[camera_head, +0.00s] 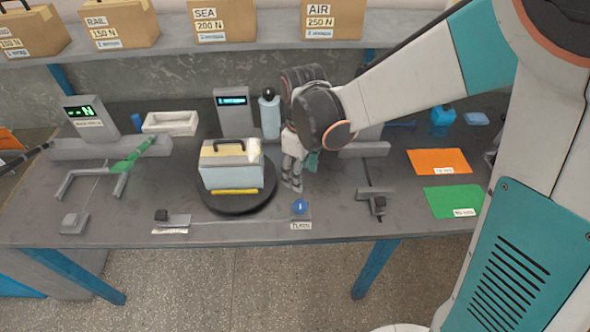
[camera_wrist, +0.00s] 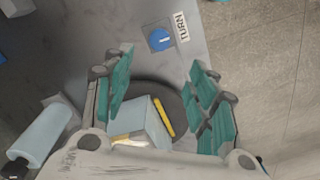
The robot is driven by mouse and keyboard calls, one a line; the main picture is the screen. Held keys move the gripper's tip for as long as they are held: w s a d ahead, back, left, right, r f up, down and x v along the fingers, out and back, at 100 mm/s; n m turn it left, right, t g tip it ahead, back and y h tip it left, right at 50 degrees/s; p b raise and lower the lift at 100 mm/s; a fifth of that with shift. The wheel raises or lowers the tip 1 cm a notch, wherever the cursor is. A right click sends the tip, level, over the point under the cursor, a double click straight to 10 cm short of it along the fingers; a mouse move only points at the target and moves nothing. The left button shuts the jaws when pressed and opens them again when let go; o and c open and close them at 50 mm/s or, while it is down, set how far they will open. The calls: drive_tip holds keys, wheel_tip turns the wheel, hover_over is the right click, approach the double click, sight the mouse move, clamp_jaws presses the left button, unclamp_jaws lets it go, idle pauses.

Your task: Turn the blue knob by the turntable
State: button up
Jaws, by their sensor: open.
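The blue knob (camera_head: 300,206) sits on a small base at the front edge of the workbench, with a TURN label below it. In the wrist view the knob (camera_wrist: 160,40) shows beyond the fingertips, with a white mark on its top. The round black turntable (camera_head: 236,205) is left of the knob and carries a light-blue case (camera_head: 232,177) with a tan top and a yellow strip. My gripper (camera_head: 293,187) points down behind the knob, right of the turntable. In the wrist view my gripper (camera_wrist: 158,62) is open, its teal fingers wide apart and nothing between their tips.
A blue bottle (camera_head: 269,114) and a display (camera_head: 234,115) stand behind the turntable. A small clamp-like fixture (camera_head: 376,202) is right of the knob. Orange (camera_head: 438,162) and green (camera_head: 454,201) mats lie farther right. Boxes line the shelf (camera_head: 170,46) above.

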sight(300, 204)
wheel_tip(300, 204, down, 14)
drive_tip(key=b, duration=0.4)
drive_tip(key=shift+r+b, duration=0.15)
drive_tip(key=shift+b, duration=0.25)
drive_tip(key=shift+c, duration=0.6)
drive_tip(key=c, duration=1)
